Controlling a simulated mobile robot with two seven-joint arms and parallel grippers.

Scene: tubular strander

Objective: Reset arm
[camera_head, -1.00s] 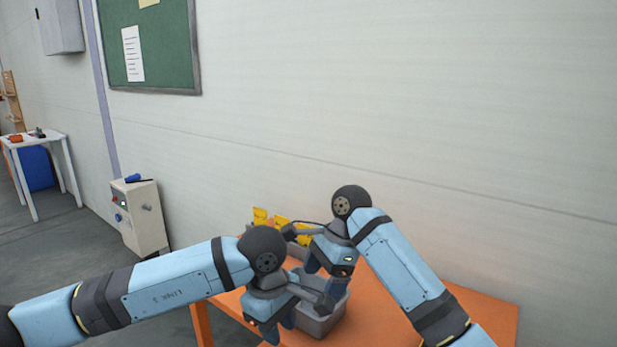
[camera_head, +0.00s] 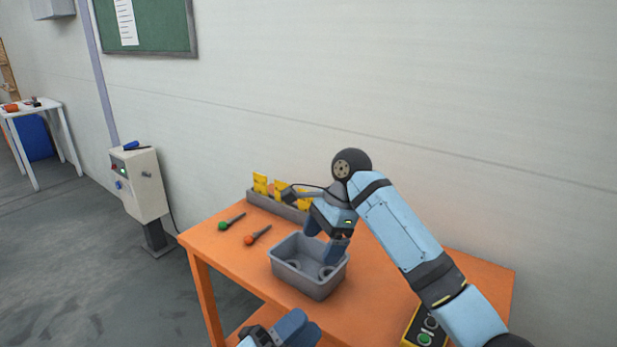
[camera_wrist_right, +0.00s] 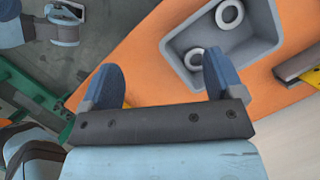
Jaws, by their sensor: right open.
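My right gripper (camera_head: 326,238) is open and empty, with its fingers pointing down over the back right of a grey bin (camera_head: 304,285). In the right wrist view my right gripper (camera_wrist_right: 162,76) has its two blue fingers wide apart, with bare space between them. My left gripper (camera_head: 290,327) is at the bottom edge of the head view, in front of the orange table. Its blue fingers are partly cut off, and nothing shows between them.
The bin holds two grey rings (camera_wrist_right: 229,15). On the orange table (camera_head: 380,290) lie a green-ended tool (camera_head: 231,221) and an orange-ended tool (camera_head: 257,235). Behind stands a grey rack with yellow parts (camera_head: 261,183). A black-yellow device (camera_head: 424,328) sits at the front right.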

